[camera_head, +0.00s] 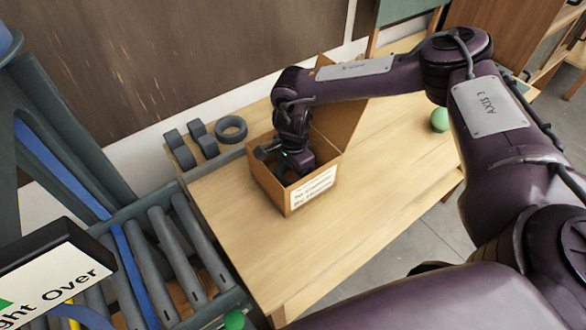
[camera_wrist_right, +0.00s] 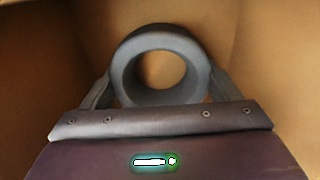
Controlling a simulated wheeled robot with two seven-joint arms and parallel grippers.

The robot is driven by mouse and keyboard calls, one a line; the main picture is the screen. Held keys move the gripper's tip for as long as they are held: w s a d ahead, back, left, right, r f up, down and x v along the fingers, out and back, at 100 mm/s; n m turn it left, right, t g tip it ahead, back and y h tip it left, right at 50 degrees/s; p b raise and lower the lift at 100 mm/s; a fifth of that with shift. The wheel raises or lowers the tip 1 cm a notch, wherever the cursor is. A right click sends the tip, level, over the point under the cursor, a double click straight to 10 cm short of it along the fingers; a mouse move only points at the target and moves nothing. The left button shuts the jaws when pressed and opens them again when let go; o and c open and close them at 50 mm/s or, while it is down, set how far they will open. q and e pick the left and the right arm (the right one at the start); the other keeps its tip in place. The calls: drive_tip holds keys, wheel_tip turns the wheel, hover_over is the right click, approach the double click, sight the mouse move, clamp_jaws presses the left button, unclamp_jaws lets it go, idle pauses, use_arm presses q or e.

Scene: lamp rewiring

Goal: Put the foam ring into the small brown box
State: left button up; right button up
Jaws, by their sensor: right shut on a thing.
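The small brown box (camera_head: 271,192) stands open on the wooden table, with a raised flap at its back right and a white label on its front. My right gripper (camera_head: 284,171) reaches down inside it. In the right wrist view the gripper (camera_wrist_right: 160,78) is shut on the grey foam ring (camera_wrist_right: 160,37), one finger at each side. Brown cardboard walls surround the ring there. Whether the ring touches the box floor cannot be told. In the head view the ring is mostly hidden by the gripper and box walls. My left gripper is not in view.
A roller conveyor (camera_head: 150,262) is at the left. A green ball (camera_head: 440,120) is at the right. The table (camera_head: 370,190) right of the box is clear.

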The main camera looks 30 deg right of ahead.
drive_tip(key=shift+f, duration=0.15)
drive_tip(key=o, duration=0.8)
drive_tip(key=shift+o, duration=0.2)
drive_tip(key=shift+r, duration=0.3)
drive_tip(key=shift+w+r, duration=0.1)
drive_tip(key=shift+r, duration=0.15)
wheel_tip(320, 180, up, 11)
drive_tip(key=b, duration=0.2)
drive_tip(key=shift+r, duration=0.2)
